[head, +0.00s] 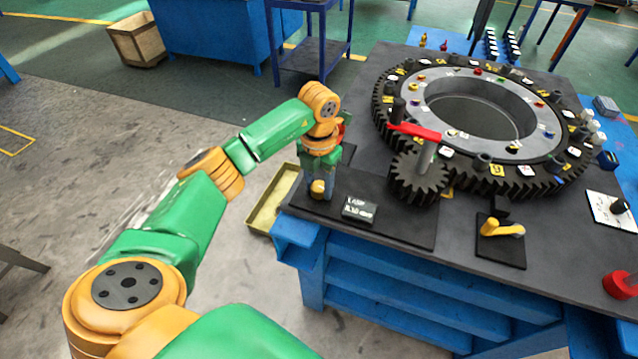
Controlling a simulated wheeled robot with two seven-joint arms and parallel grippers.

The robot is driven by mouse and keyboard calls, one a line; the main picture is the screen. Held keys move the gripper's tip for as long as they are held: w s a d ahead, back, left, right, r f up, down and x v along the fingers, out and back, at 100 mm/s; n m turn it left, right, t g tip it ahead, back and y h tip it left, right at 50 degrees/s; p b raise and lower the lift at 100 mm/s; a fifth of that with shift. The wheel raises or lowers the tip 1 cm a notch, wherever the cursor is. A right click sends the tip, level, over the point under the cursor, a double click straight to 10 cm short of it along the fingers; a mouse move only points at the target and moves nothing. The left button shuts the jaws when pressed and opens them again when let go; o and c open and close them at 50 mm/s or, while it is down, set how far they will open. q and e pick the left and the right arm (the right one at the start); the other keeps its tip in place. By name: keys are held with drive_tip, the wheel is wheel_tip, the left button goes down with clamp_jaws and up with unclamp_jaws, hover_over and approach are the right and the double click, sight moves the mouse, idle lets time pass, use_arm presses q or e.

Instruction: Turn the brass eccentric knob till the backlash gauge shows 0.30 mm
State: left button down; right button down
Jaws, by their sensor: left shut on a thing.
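The brass eccentric knob (318,188) is at the left front corner of the black bench top. My left gripper (319,180) points down over it, with its fingers at the knob, and is shut on it. The fingers hide part of the knob. The backlash gauge (360,209) is a small black display just right of the knob. Its white text is too small to read for certain; it looks like a lash value in mm. My right gripper is out of view.
A pinion gear (419,180) with a red arm (415,131) above it stands by the large ring gear (550,180). A yellow crank (500,228) sits on a black plate in front. A red button (620,285) is at the right. A yellowish tray (270,205) lies left of the bench.

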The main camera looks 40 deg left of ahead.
use_arm(q)
drive_tip(key=m, duration=0.3)
drive_tip(key=shift+b, duration=0.4)
drive_tip(key=m+b, duration=0.1)
drive_tip(key=m, duration=0.8)
drive_tip(key=shift+r+b, duration=0.1)
drive_tip(key=shift+b, duration=0.2)
drive_tip(key=shift+m, duration=1.7)
drive_tip(key=shift+r, duration=0.1)
drive_tip(key=shift+c, duration=1.9)
unclamp_jaws()
